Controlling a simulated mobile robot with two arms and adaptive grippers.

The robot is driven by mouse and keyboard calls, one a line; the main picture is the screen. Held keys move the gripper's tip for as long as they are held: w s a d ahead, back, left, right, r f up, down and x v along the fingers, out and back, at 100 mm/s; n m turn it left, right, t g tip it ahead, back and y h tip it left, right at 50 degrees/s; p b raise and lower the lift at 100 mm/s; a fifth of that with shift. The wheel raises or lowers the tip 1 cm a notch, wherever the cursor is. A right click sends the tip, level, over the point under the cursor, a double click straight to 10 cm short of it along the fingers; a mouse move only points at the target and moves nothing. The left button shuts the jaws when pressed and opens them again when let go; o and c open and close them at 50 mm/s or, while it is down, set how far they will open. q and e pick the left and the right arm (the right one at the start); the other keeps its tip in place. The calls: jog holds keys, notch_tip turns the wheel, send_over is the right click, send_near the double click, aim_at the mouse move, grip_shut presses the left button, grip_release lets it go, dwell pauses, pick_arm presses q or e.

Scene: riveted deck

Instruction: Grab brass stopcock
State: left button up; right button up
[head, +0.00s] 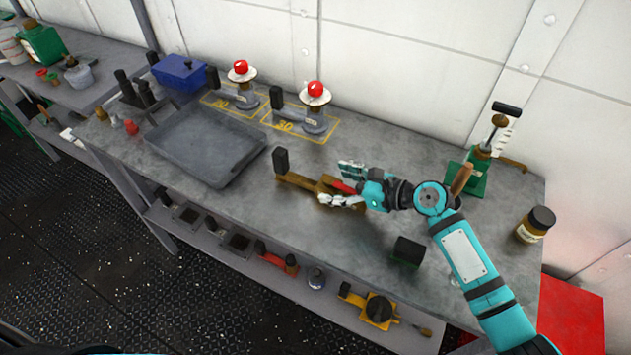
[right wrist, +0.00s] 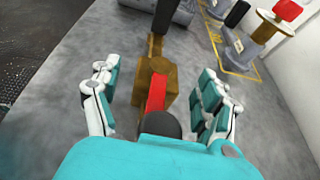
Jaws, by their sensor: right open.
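The brass stopcock (head: 296,181) lies on the grey worktop near the middle of the head view; it has a brown-gold body and a red lever. My right gripper (head: 341,184) is open, with one finger on each side of the stopcock's lever end. In the right wrist view the stopcock (right wrist: 152,82) lies between the spread fingers of my gripper (right wrist: 157,80), with gaps on both sides. A dark rounded part at the lever's near end is partly hidden by my gripper's body. My left gripper is not in view.
A grey tray (head: 206,147) is to the left. Two red-topped fittings (head: 314,95) stand behind. A green-based device (head: 470,173), a jar (head: 536,224) and a dark block (head: 408,251) are to the right.

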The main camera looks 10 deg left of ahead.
grip_shut()
jog(key=shift+r, duration=0.1)
dwell(0.5)
